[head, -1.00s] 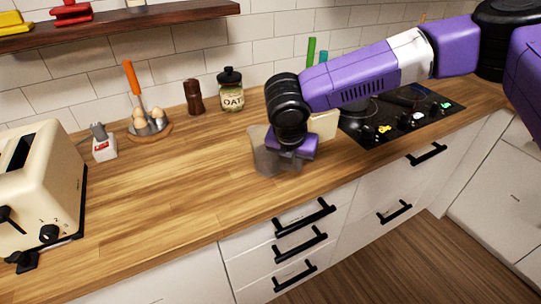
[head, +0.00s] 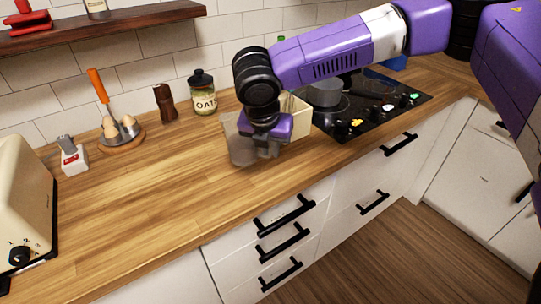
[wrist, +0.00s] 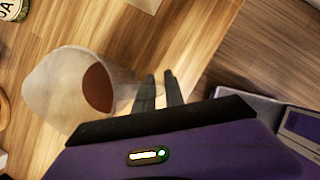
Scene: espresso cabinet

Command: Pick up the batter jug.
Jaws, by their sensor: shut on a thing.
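The batter jug (head: 242,150) is a translucent grey vessel near the front of the wooden counter, left of the hob. In the wrist view the jug (wrist: 60,88) shows from above, with a brown-red patch inside it. My gripper (head: 272,146) is at the jug's right side. In the wrist view my gripper's two dark fingers (wrist: 160,92) are close together on the jug's handle side and shut on it. The handle is mostly hidden between them. I cannot tell whether the jug's base touches the counter.
A cream box (head: 295,112) stands just behind my gripper. The black hob (head: 362,112) with a pot (head: 325,92) is to the right. An oat jar (head: 203,93), a pepper mill (head: 165,103), an egg holder (head: 121,135) and a toaster (head: 25,205) stand left. The counter's front left is clear.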

